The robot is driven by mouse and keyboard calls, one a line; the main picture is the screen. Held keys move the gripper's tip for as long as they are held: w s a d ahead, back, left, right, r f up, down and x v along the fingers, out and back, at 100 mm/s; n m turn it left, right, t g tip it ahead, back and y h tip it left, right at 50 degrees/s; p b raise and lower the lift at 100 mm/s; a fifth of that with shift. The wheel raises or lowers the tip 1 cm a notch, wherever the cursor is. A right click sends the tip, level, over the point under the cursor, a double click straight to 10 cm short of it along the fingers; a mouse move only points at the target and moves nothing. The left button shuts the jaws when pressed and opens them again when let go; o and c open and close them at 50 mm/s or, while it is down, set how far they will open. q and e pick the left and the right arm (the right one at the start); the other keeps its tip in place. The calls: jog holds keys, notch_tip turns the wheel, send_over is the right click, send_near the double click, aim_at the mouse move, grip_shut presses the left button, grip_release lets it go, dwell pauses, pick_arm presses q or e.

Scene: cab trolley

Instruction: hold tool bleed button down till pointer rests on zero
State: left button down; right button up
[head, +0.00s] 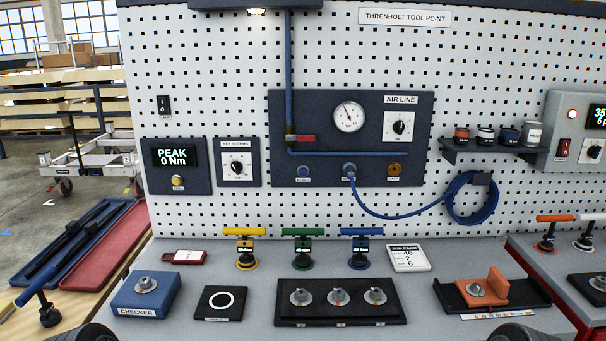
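The dark blue air line panel (278,130) is on the pegboard. Its round white pressure gauge (349,116) has a pointer leaning up and left of centre; the scale figures are too small to read. Along the panel's bottom are a small blue-grey button (303,171), a blue hose fitting (349,169) and a brass fitting (393,168). Their labels are too small to read surely, so I cannot tell which is the bleed button. Dark rounded parts of my arms show at the bottom left and bottom right edges. No gripper fingers are visible, and nothing touches the panel.
A blue hose loops from the fitting to a coil (472,203) on the right. A red-handled valve (300,138) and a dial (399,126) are also on the panel. Several T-handled tools, a black socket tray (340,316) and a blue checker (146,294) occupy the grey bench (230,262).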

grip_shut()
dwell(1.6)
